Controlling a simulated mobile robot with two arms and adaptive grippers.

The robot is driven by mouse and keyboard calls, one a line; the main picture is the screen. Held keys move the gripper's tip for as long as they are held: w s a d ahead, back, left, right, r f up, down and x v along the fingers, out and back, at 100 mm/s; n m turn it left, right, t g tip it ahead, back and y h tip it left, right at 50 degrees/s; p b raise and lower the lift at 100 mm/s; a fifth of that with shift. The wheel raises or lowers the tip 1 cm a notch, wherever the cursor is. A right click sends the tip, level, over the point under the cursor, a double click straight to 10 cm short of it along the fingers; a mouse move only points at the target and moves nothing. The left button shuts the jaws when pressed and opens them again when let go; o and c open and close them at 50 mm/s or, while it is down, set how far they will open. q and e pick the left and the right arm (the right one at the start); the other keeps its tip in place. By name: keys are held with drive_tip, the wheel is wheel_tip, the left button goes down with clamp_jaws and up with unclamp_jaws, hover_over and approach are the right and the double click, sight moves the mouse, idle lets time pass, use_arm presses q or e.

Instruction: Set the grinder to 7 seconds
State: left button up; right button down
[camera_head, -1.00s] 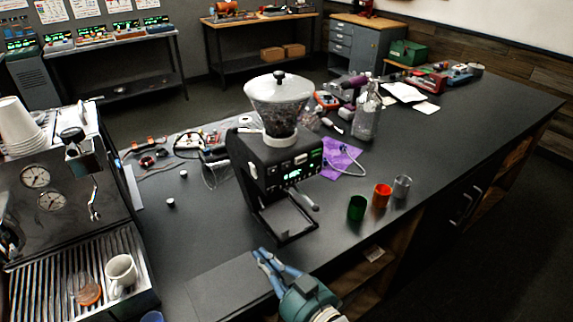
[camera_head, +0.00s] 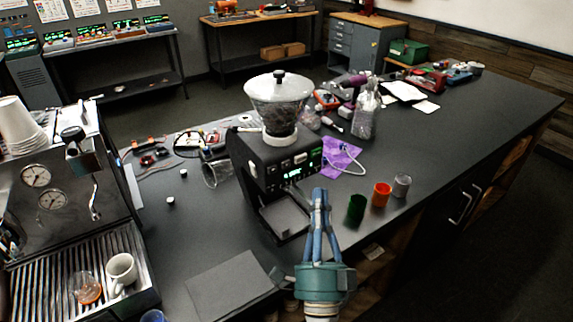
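The grinder (camera_head: 243,165) is a black machine with a clear, bean-filled hopper (camera_head: 278,110) and a white lid, standing on the dark counter. Its front panel has buttons and a lit green display (camera_head: 292,172); the digits are too small to read. My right gripper (camera_head: 319,192), teal with blue-grey fingers, is in front of the grinder's right side, fingers pointing up toward the panel. The fingertips are close together with nothing seen between them. I cannot tell whether they touch the grinder. My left gripper is out of view.
An espresso machine (camera_head: 60,200) with a white mug (camera_head: 121,270) is at left. A dark flat mat (camera_head: 232,287) lies at the front edge. Bottles and tools are behind.

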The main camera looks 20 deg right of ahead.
sight(286, 165)
drive_tip(key=w+a+b, duration=0.2)
drive_tip(key=w, duration=0.6)
drive_tip(key=shift+w+a, duration=0.2)
drive_tip(key=shift+a, duration=0.15)
drive_tip(key=shift+w, duration=0.15)
idle(1.2)
drive_tip(key=shift+w+a, duration=0.15)
drive_tip(key=shift+w, duration=0.1)
drive_tip(key=shift+w+a+b, duration=0.1)
drive_tip(key=shift+w+b, duration=0.2)
drive_tip(key=shift+b, duration=0.05)
idle(0.6)
drive_tip(key=shift+s+d, duration=0.25)
drive_tip(key=shift+s, duration=0.5)
drive_tip(key=shift+p, duration=0.3)
